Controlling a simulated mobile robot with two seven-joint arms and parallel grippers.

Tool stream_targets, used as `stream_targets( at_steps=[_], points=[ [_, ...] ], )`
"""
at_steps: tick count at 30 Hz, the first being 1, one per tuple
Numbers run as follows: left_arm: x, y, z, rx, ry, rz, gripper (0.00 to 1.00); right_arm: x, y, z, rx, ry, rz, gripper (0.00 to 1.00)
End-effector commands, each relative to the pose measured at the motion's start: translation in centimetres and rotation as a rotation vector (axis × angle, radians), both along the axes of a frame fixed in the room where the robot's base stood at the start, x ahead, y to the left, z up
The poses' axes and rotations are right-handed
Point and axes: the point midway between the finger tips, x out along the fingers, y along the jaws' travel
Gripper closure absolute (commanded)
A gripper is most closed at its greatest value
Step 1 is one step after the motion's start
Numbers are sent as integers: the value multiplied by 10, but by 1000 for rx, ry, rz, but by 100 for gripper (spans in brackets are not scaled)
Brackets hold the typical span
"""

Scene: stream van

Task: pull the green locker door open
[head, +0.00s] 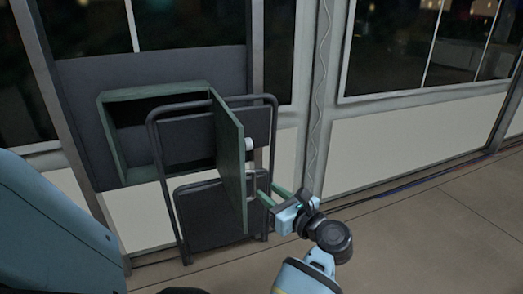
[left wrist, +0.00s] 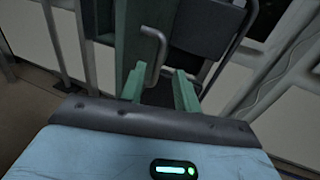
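The green locker (head: 118,150) is mounted on the dark panel in the head view. Its green door (head: 230,160) stands swung out, well away from the frame, and the dark inside shows. A grey bar handle (head: 251,186) sits on the door's outer face; it also shows in the left wrist view (left wrist: 162,48). My left gripper (head: 267,189) is at the handle, its two green fingers apart. In the left wrist view the handle's lower end shows between or just beyond the fingertips (left wrist: 156,72); I cannot tell whether they touch. My right gripper is not in view.
A dark folding chair (head: 205,215) stands below and around the locker, close behind the door. A cable (head: 400,188) runs along the wall base. Floor (head: 430,240) to the right is clear.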

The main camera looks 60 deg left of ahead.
Motion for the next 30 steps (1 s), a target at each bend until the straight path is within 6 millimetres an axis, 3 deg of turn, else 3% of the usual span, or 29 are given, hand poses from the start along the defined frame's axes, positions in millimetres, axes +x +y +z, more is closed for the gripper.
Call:
stream_targets(
  at_steps=[8,26,30],
  points=[
    [2,-22,-1,-1,0,0,68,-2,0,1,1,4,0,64],
    [2,-22,-1,3,4,0,68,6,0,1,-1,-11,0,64],
    [-3,-20,-4,70,89,-38,68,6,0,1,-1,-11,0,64]
  ],
)
